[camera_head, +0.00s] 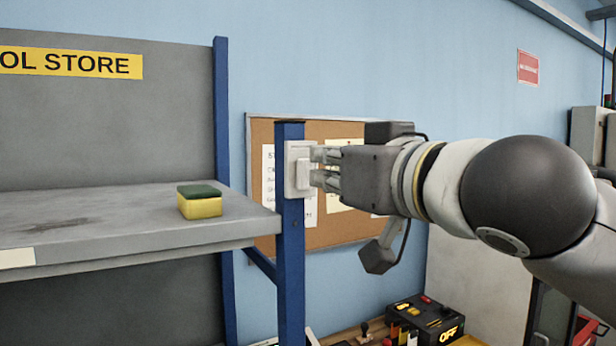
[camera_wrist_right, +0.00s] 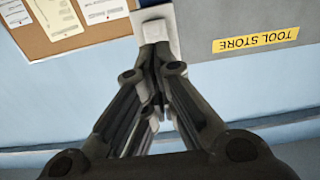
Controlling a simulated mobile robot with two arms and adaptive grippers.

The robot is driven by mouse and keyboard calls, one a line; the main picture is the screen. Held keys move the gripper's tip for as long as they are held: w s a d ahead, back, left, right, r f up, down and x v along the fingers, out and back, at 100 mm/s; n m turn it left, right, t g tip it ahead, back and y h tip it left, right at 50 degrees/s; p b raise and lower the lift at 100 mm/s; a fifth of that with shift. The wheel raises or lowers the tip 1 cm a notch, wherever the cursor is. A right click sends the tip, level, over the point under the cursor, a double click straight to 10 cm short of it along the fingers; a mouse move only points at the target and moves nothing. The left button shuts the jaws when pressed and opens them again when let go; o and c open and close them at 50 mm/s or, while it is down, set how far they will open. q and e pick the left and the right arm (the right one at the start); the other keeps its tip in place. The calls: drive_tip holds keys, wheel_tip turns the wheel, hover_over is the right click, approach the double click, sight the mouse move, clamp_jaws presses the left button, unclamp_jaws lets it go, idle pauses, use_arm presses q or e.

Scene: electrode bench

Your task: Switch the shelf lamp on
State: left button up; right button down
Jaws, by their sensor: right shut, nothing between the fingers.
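A white switch plate (camera_head: 291,183) with a raised rocker (camera_head: 303,175) is fixed to the blue front post (camera_head: 290,245) of the shelf. My right gripper (camera_head: 318,168) comes in from the right, shut and empty. Its fingertips are right at the switch; I cannot tell whether they touch it or stop just short. In the right wrist view, the shut fingers (camera_wrist_right: 160,58) point at the pale switch plate (camera_wrist_right: 155,15), and their tips overlap its lower part. The rocker's position is unclear. No lamp shows in either view. My left gripper is out of view.
A yellow and green sponge (camera_head: 200,203) lies on the grey shelf board (camera_head: 110,225) left of the post. A corkboard (camera_head: 345,235) with papers hangs on the wall behind. A black box marked OFF (camera_head: 425,318) stands below on the bench.

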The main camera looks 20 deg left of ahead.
drive_tip(key=shift+p+x, duration=0.5)
drive_tip(key=shift+x, duration=0.9)
drive_tip(key=shift+r, duration=0.1)
idle(0.3)
drive_tip(key=shift+s+d+b, duration=0.3)
drive_tip(key=shift+d, duration=0.05)
drive_tip(key=b+v, duration=0.1)
drive_tip(key=v, duration=0.5)
drive_tip(key=shift+s+d+b, duration=0.15)
drive_tip(key=shift+d+b, duration=0.1)
drive_tip(key=shift+b, duration=0.1)
idle(0.4)
